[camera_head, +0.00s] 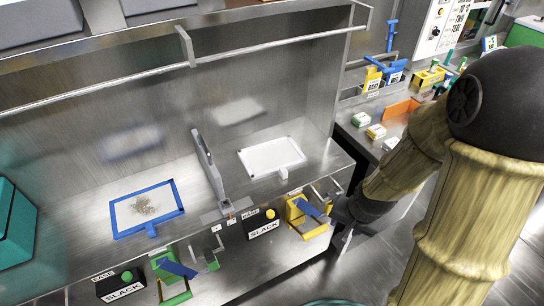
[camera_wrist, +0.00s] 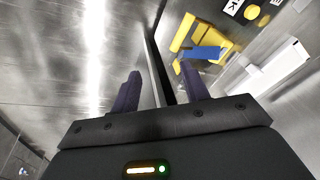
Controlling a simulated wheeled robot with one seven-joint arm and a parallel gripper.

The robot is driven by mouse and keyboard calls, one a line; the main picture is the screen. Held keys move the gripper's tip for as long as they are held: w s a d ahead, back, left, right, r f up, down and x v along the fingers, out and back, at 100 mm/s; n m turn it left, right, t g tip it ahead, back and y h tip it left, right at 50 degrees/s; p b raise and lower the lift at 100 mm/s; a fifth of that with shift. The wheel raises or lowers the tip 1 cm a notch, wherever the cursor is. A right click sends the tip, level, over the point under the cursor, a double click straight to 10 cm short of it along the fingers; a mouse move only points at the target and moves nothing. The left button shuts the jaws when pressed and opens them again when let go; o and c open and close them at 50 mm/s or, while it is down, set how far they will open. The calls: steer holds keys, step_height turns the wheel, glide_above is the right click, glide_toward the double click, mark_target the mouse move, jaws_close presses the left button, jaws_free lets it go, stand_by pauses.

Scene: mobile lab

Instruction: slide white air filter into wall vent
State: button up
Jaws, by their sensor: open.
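A plain white rectangular panel (camera_head: 272,157), which looks like the white air filter, lies flat on the right part of the steel bench. A second panel with a blue frame (camera_head: 118,232) and brown dirt on its pale face lies flat at the left. I cannot make out a wall vent for certain; the back wall shows only blurred pale patches. My gripper (camera_wrist: 161,68) is open, with two dark purple fingers apart and nothing held between them. The bench's edge runs behind the fingers. In the head view my arm reaches down at the bench's right front corner.
A yellow clamp with a blue handle (camera_head: 308,215) is on the bench front, also near my fingers in the wrist view (camera_wrist: 183,32). A green clamp (camera_head: 170,275) is further left. A rail (camera_head: 100,92) crosses above the bench.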

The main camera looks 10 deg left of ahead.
steer(key=w+a+f+m+t+y+p, duration=0.1)
steer(key=w+a+f+m+y, duration=0.25)
steer(key=f+m, duration=0.25)
steer(key=w+a+r+m+t+y+p, duration=0.1)
steer(key=w+a+m+t, duration=0.1)
steer(key=m, duration=0.7)
steer(key=w+a+r+m+t+y+p, duration=0.1)
steer(key=w+m+t, duration=0.3)
steer(key=m, duration=0.6)
steer(key=shift+a+r+m+t+y+p, duration=0.35)
steer(key=shift+a+r+t+p, duration=0.3)
steer(key=shift+a+t, duration=0.25)
steer(key=shift+w, duration=0.15)
steer(key=b, duration=0.3)
glide_toward(287, 175)
steer(key=x, duration=0.4)
steer(key=shift+w+a, duration=0.2)
steer(key=shift+w, duration=0.05)
steer(key=shift+w+a+f, duration=0.1)
steer(key=shift+w, duration=0.1)
